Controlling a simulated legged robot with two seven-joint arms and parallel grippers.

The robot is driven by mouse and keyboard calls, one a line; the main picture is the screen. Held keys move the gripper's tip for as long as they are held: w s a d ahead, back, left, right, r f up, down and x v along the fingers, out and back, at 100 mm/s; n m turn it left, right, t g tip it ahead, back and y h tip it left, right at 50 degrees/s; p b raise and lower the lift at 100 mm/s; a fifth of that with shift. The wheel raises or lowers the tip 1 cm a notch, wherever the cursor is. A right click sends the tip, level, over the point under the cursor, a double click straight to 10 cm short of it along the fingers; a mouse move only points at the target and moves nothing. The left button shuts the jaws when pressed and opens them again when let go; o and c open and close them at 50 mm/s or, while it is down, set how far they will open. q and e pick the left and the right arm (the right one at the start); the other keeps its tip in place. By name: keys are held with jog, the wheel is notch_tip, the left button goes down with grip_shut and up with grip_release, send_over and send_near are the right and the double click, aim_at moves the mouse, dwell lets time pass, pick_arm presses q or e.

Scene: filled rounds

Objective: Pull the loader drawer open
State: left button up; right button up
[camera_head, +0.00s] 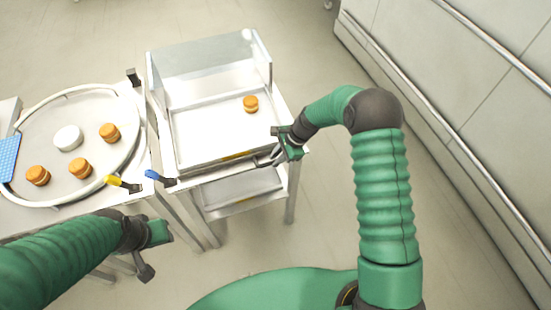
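The loader (187,128) is a pale, open-topped tray on a stand in the middle of the head view, with clear raised walls at the back and sides. One orange-brown round (251,104) sits inside it, towards the right. My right gripper (272,157) is at the right end of the loader's front edge, its fingers pointing left along that edge. I cannot tell whether its fingers close on anything. My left gripper (147,262) hangs low on the left, in front of the tables and apart from the loader; its finger opening is unclear.
Yellow (114,180) and blue (153,174) levers sit at the front. A lower shelf (240,187) is below the loader. Cabinets (470,90) line the right.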

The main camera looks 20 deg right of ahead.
jog(key=o, duration=0.3)
jog(key=shift+o, duration=0.2)
jog(key=v, duration=1.6)
jog(key=shift+d+r+b, duration=0.3)
jog(key=shift+b, duration=0.15)
jog(key=s+a+f+n+h, duration=0.1)
jog(key=s+a+n+h, duration=0.1)
jog(key=s+n, duration=0.6)
jog(key=s+a+f+n+h, duration=0.1)
jog(key=s+a+n+h, duration=0.1)
jog(key=s+n, duration=0.7)
jog(key=s, duration=0.3)
jog(key=shift+t+h, duration=0.3)
jog(key=shift+t, duration=0.1)
